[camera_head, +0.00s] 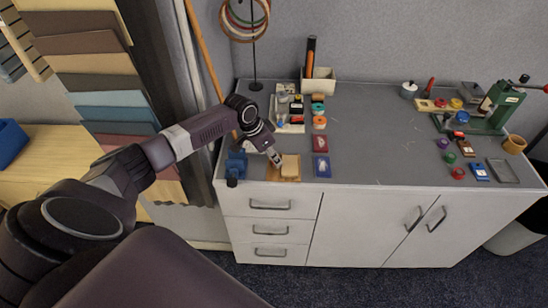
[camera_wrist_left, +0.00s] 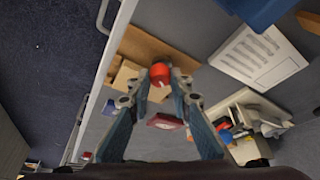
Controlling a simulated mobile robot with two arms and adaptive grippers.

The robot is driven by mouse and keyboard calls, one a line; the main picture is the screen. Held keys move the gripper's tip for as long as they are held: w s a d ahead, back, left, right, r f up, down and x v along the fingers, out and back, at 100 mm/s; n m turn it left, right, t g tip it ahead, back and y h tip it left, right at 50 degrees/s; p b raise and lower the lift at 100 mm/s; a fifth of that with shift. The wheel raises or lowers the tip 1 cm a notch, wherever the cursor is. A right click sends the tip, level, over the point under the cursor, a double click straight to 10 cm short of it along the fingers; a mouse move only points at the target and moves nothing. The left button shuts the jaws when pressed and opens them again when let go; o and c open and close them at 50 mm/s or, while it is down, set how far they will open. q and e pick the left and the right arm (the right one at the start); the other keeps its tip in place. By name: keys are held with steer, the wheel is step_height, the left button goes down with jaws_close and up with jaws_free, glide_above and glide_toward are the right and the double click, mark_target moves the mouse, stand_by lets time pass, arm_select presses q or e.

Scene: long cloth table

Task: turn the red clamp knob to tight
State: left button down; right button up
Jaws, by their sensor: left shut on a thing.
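The red clamp knob (camera_wrist_left: 160,73) sits between my left gripper's fingertips in the left wrist view, above a wooden board (camera_wrist_left: 143,44). My left gripper (camera_wrist_left: 161,80) is shut on the knob, one finger on each side. In the head view my left gripper (camera_head: 275,160) reaches down to the wooden board (camera_head: 272,173) at the front left of the counter. A pale wooden block (camera_head: 291,168) lies on the board. The knob is hidden behind the gripper there. My right gripper is in neither view.
A blue vise (camera_head: 236,165) stands left of the board, near the counter's corner. A dark red box (camera_head: 320,143) and a blue box (camera_head: 321,167) lie to the right. The grey counter's middle (camera_head: 375,135) is clear. A green press (camera_head: 492,107) stands far right.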

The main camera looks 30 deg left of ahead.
arm_select(q)
steer(key=m+b, duration=0.1)
steer(key=m, duration=0.1)
steer(key=m+h+b, duration=0.1)
steer(key=shift+w+a+f+m+g+b, duration=0.1)
steer(key=shift+w+f+m+g+b, duration=0.1)
steer(key=shift+m+g+b, duration=0.15)
steer(key=m+b, duration=0.2)
steer(key=m+g+h+b, duration=0.1)
steer(key=m+b, duration=0.2)
steer(key=shift+w+g, duration=0.1)
steer(key=shift+g, duration=0.15)
steer(key=shift+a+r+m+g+h+b, duration=0.15)
steer(key=shift+m+g+h+b, duration=0.3)
steer(key=shift+m+b, duration=0.8)
steer(key=shift+r, duration=0.1)
steer(key=c, duration=1.8)
jaws_free()
steer(key=shift+o, duration=0.2)
steer(key=w+v, duration=0.1)
steer(key=v, duration=1.1)
steer(key=shift+s, duration=0.4)
